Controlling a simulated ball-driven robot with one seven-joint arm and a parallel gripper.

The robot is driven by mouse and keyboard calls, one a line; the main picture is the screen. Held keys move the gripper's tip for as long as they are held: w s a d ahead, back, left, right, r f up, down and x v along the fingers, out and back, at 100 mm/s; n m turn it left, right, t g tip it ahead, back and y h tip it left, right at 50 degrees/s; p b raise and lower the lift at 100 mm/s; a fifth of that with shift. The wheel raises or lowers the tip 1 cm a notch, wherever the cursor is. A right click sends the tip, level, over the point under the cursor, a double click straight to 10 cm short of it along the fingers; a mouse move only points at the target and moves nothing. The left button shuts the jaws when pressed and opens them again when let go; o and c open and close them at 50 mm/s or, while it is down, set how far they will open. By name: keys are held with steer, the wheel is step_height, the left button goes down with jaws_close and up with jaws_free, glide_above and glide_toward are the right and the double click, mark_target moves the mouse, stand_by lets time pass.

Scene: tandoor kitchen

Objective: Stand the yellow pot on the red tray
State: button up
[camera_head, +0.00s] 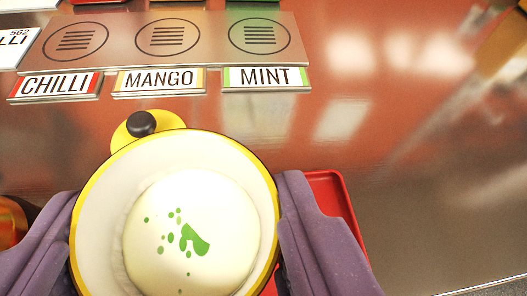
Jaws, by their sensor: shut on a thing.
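The yellow pot (98,220) is at the lower centre-left, seen from above, with a yellow rim, a pale inside and a white mound with green specks in it. A yellow tab with a dark knob (141,123) sticks out at its far side. My gripper (176,215) has its two purple fingers on the left and right of the pot, shut on it. The red tray (336,190) shows beneath and to the right of the pot, partly hidden by the pot and the right finger. I cannot tell whether the pot touches the tray.
A panel with round line marks (168,38) lies at the back, with CHILLI (55,85), MANGO (160,80) and MINT (266,77) labels along its near edge. The shiny reddish-brown counter (430,130) is clear on the right. An orange-brown thing (10,222) shows at the left edge.

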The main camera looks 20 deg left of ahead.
mark_target(211, 264)
steer(key=shift+w, duration=0.4)
step_height(211, 264, down, 4)
steer(key=shift+r+b, duration=0.1)
steer(key=shift+b, duration=0.9)
steer(key=shift+r, duration=0.15)
steer(key=o, duration=0.8)
steer(key=shift+f, duration=0.2)
steer(key=o, duration=0.4)
steer(key=shift+r, duration=0.15)
